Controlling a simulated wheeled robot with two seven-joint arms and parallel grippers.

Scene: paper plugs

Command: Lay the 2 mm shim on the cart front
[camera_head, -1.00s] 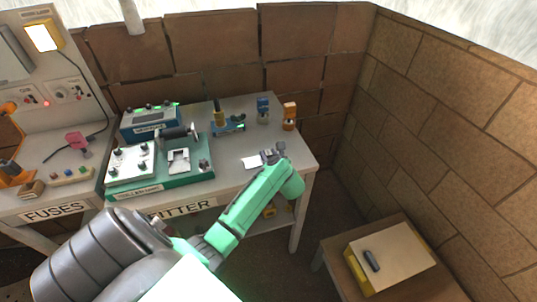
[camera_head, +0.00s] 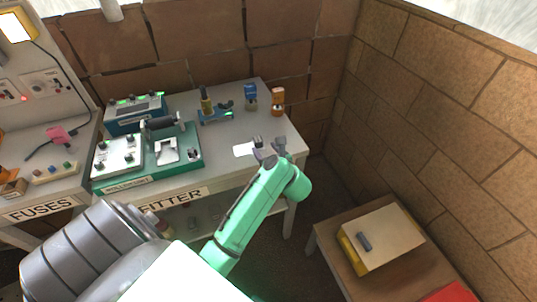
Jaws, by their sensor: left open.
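My left gripper (camera_head: 269,145) is open at the front right of the FITTER bench (camera_head: 218,170), its fingers spread and no object seen between them. A small flat white piece (camera_head: 244,149) lies on the bench top just left of the fingers; I cannot tell whether it is the 2 mm shim. A green-based fixture (camera_head: 188,161) stands to the left, with a white knobbed panel (camera_head: 117,154) and a pale notched block (camera_head: 166,150) on it. I cannot tell which part is the cart front. My right gripper is not in view.
A blue box (camera_head: 135,110), a blue stand with a yellow-topped post (camera_head: 207,102), a blue item (camera_head: 251,97) and an orange item (camera_head: 278,101) stand at the back. A low wooden table (camera_head: 337,232) with a cream-topped yellow box (camera_head: 385,233) is right. Brick walls enclose the corner.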

